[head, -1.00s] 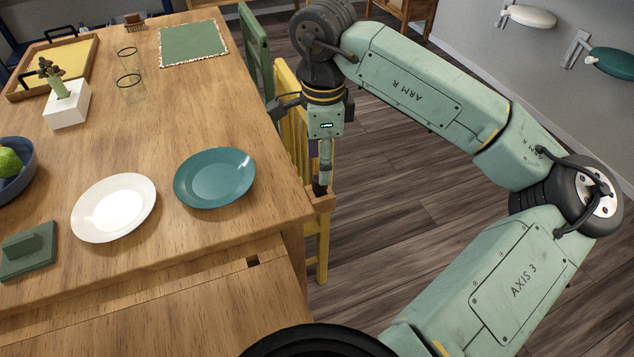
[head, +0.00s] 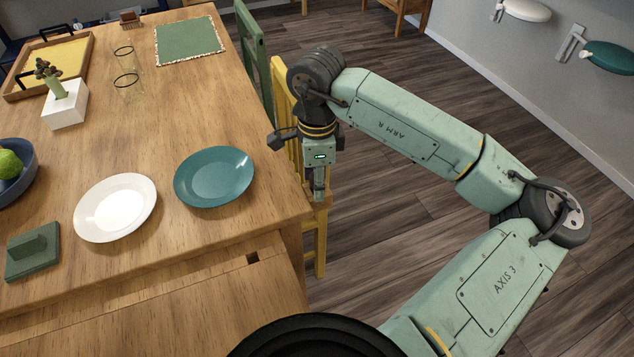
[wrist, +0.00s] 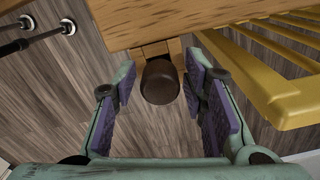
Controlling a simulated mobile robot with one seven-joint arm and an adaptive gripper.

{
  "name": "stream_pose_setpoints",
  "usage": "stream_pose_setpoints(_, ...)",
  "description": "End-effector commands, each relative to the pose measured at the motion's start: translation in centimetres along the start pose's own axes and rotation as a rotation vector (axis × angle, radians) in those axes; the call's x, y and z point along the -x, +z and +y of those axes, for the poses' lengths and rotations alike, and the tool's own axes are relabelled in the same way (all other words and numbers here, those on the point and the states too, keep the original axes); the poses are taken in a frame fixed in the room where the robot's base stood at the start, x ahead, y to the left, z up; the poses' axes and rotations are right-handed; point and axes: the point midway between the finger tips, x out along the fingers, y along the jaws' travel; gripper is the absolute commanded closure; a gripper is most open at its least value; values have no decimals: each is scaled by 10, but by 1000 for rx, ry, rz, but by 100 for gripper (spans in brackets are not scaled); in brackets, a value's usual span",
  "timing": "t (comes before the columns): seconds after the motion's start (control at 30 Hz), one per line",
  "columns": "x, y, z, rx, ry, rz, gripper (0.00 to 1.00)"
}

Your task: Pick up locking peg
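A dark brown, round-ended peg (wrist: 160,82), which looks like the locking peg, sits at the end of a short wooden piece projecting from the table's edge. My gripper (wrist: 161,98) is open, with its purple-padded fingers on either side of the peg and a visible gap on both sides. In the head view my gripper (head: 319,192) points down beside the table's right edge, next to the yellow chair. There the peg is hidden or too small to make out behind the fingers.
The yellow chair (wrist: 285,95) is close on the right in the wrist view. The wooden table (head: 140,150) carries a teal plate (head: 214,177) and a white plate (head: 115,207) near its right end. Open floor (head: 375,240) lies right of the gripper.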

Motion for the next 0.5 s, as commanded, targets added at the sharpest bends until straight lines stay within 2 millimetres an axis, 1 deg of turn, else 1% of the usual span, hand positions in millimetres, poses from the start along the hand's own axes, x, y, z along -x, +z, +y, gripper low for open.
stream_pose_setpoints(0.03, 0, 0, 0, 0, 0, 0, 66)
stream_pose_setpoints(0.07, 0, 0, 0, 0, 0, 0, 68)
stream_pose_setpoints(0.43, 0, 0, 0, 0, 0, 0, 93)
stream_pose_setpoints(0.5, 0, 0, 0, 0, 0, 0, 94)
